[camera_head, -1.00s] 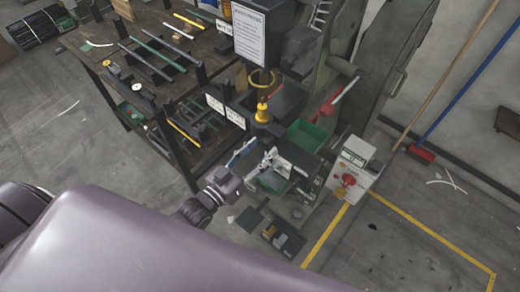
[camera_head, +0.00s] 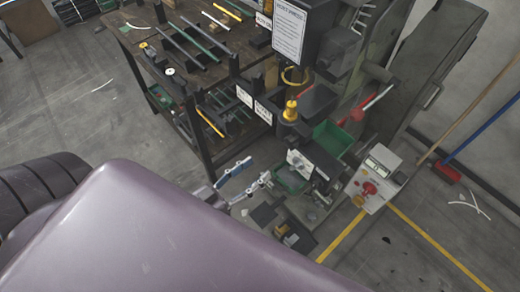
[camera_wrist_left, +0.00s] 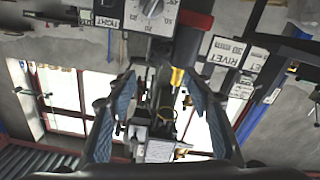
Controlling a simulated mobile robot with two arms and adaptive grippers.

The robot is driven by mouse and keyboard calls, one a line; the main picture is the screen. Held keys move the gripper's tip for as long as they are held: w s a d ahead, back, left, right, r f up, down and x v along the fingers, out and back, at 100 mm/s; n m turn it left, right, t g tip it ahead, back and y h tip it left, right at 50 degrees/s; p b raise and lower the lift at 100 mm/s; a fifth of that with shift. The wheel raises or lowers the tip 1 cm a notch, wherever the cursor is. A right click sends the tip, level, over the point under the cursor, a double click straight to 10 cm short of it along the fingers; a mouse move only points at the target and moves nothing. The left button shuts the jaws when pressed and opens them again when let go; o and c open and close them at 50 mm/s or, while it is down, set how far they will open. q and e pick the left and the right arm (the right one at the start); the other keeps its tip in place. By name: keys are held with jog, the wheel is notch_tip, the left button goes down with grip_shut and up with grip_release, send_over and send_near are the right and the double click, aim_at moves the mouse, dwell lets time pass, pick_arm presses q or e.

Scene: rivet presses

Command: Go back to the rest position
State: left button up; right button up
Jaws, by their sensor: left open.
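My left gripper (camera_head: 246,181) shows in the head view just left of the press, its blue-padded fingers spread and nothing between them. In the left wrist view the same gripper (camera_wrist_left: 160,112) is open, with one finger on each side and free space between the tips. My purple arm covers the lower left of the head view and hides most of the wrist. My right gripper is not in view.
The rivet press (camera_head: 352,75) stands right of the gripper, with green bins (camera_head: 330,139) and a control box (camera_head: 373,181) beside it. A dark workbench (camera_head: 203,131) with rods stands at upper left. Brooms (camera_head: 487,124) lean at right.

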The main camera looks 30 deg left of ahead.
pick_arm(q)
jog(key=shift+f, duration=0.1)
dwell(0.4)
jog(key=s+a+f+g+y, duration=0.1)
jog(key=s+a+f+g, duration=0.1)
jog(key=f, duration=0.7)
jog(key=s+a+f+g+y, duration=0.1)
jog(key=s+f+g+y, duration=0.15)
jog(key=f, duration=0.65)
jog(key=s+a+f+g+y, duration=0.1)
jog(key=s+a+f+g, duration=0.1)
jog(key=f, duration=0.7)
jog(key=s+d+f+g+y, duration=0.1)
jog(key=s+f+g, duration=0.3)
jog(key=s+f, duration=0.5)
jog(key=s+d+f+m+g, duration=0.1)
jog(key=s+f+g, duration=0.4)
jog(key=s, duration=0.9)
notch_tip(320, 180, down, 4)
jog(key=shift+s+r+y, duration=0.1)
jog(key=shift+s+y, duration=0.1)
jog(key=shift+y, duration=0.15)
